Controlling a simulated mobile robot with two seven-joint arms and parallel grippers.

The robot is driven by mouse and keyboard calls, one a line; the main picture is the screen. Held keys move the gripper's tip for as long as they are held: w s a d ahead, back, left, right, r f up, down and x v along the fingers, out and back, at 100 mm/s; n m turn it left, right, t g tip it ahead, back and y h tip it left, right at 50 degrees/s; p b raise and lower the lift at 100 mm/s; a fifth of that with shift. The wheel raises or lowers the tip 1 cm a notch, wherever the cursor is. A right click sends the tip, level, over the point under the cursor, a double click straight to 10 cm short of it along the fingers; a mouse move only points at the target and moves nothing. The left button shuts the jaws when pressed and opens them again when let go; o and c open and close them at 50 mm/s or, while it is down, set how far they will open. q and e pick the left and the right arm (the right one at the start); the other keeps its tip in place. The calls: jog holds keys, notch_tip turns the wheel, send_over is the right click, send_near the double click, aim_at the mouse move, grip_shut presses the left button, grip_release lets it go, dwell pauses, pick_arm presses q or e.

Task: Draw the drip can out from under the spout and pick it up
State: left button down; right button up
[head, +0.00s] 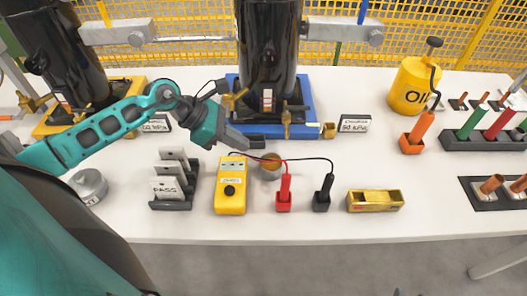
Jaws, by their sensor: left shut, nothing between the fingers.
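A small round copper-coloured can (270,168), which looks like the drip can, stands on the white table in front of the blue compressor base. Cables and the red probe partly cover its front. A brass valve with a downward spout (287,126) is on the compressor behind it. My left gripper (250,143) comes in from the left, low over the table, just left of and behind the can. It is shut and empty, apart from the can as far as I can tell. My right gripper is not in view.
A yellow meter (230,185), red probe (284,193) and black probe (322,195) stand close in front, their cables crossing near the can. The table between the block and the oil can (411,88) is mostly clear.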

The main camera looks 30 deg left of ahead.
aim_at(280, 166)
pick_arm(q)
jog(key=x, duration=1)
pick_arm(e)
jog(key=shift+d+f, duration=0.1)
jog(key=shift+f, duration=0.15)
pick_arm(q)
jog(key=shift+w+d+b, duration=0.35)
jog(key=shift+w+d, duration=0.3)
jog(key=shift+d, duration=0.35)
jog(key=shift+w+d+b, duration=0.3)
jog(key=shift+w+d, duration=0.4)
jog(key=shift+d, duration=0.25)
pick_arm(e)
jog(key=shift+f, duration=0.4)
pick_arm(q)
jog(key=shift+a, duration=0.1)
